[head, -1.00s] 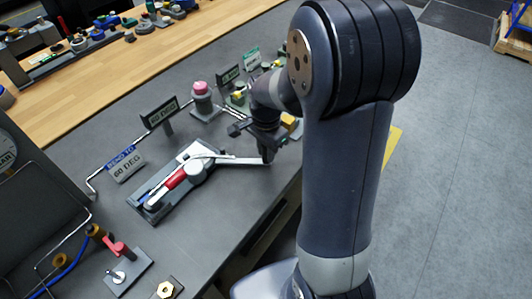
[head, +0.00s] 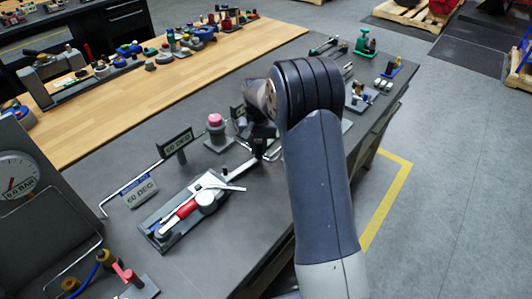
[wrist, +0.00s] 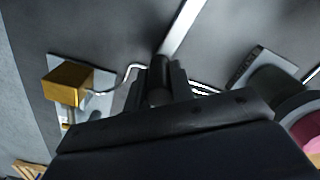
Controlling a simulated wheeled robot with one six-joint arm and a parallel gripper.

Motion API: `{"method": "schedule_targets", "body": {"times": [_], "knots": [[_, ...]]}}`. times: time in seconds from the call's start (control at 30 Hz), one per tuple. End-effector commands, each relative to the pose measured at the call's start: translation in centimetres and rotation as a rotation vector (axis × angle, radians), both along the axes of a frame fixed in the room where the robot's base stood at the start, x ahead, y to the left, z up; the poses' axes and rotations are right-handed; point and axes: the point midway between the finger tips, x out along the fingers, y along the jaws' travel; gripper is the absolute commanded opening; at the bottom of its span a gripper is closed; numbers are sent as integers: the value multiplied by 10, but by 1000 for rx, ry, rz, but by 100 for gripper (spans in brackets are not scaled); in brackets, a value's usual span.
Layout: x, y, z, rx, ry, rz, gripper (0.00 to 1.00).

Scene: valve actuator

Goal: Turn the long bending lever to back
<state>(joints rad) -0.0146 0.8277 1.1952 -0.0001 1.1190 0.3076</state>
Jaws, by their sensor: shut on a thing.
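A thin pale pointer (head: 232,188) lies across the pivot, pointing right. In the wrist view the lever (wrist: 183,27) comes from the top edge down to my gripper (wrist: 160,75). My gripper is shut on the lever's far end; the grip itself is partly hidden by the dark fingers.
A pink-topped knob (head: 215,120) stands close behind my gripper, with a dark sign (head: 175,142) left of it. A brass block (wrist: 67,83) with a bent wire sits left of my gripper in the wrist view. The bench right of the base plate is clear.

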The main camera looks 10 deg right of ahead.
Motion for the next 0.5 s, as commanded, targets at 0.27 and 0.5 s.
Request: {"method": "schedule_targets", "body": {"times": [0.27, 0.5], "knots": [[17, 10, 1, 0, -1, 98, 0], [21, 13, 1, -1, -2, 122, 0]]}}
